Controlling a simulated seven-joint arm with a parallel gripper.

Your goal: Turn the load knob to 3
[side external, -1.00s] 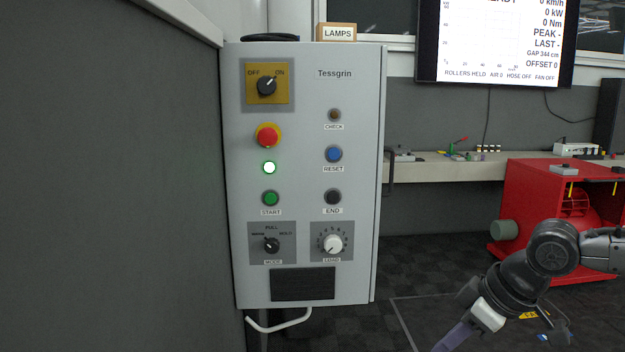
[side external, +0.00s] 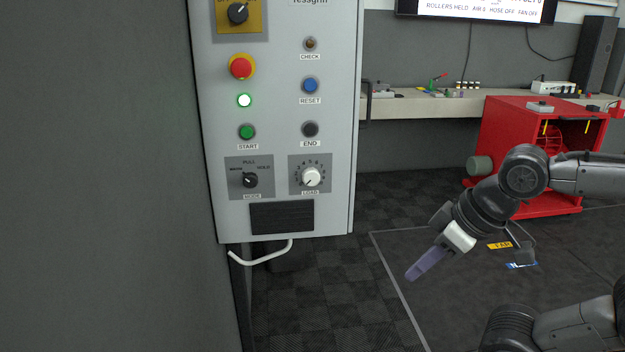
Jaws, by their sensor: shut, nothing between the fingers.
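The load knob (side external: 311,177) is a white round knob on a grey plate near the bottom right of the control cabinet (side external: 340,120). Small numbers ring it, with 4 and 5 near the top, and LOAD is written below. A dark pointer mark on it seems to aim to the lower left; the exact number is too small to tell. My gripper (side external: 413,275) has purple fingers that are shut and empty. In the picture it is right of and lower than the knob, clear of the cabinet, tips pointing down and left.
The mode knob (side external: 250,180) is left of the load knob; START (side external: 246,132) and END (side external: 310,129) buttons are above. A white bent handle (side external: 265,254) sticks out below the cabinet. A red machine (side external: 510,130) and bench (side external: 420,104) stand behind. Floor between cabinet and gripper looks clear.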

